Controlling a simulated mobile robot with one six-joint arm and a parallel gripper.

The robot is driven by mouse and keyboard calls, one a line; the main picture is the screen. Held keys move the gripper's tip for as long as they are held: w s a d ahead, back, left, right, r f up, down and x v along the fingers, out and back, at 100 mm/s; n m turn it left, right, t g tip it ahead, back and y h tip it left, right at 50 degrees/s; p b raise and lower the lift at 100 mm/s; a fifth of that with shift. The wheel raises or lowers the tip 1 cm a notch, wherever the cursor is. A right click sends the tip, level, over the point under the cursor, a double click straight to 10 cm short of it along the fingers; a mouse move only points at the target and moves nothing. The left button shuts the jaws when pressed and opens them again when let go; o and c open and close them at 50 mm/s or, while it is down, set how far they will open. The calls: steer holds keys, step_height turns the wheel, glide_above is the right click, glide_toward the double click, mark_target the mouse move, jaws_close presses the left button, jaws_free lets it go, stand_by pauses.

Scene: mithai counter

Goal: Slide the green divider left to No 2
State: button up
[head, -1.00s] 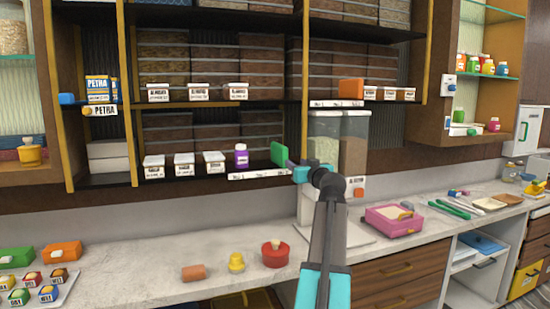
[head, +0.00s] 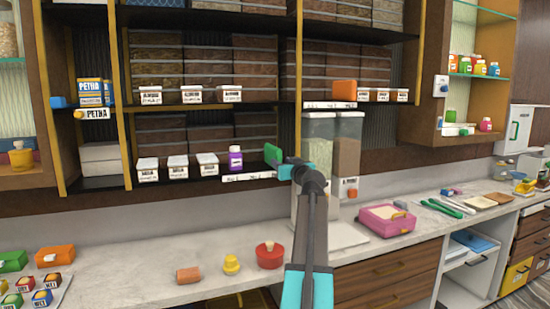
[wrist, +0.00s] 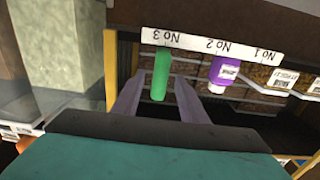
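The green divider (head: 273,155) stands upright on the lower shelf, right of the purple jar (head: 235,157). In the wrist view, which is upside down, the divider (wrist: 160,75) stands by the No 3 mark of the white label strip (wrist: 212,44). The purple jar (wrist: 222,73) is by No 2. My gripper (wrist: 156,92) is open, with one finger on each side of the divider and gaps visible. In the head view my gripper (head: 284,170) is at the divider's right and front, its fingers mostly hidden.
White-lidded boxes (head: 178,167) stand left of the jar. An orange block (head: 344,90) is on the shelf above. Clear dispensers (head: 318,150) stand close on the right. A red pot (head: 270,255) sits on the counter below.

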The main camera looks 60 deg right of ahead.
mark_target(275, 158)
steer(key=shift+p+x, duration=1)
steer(key=shift+x, duration=2.75)
jaws_close()
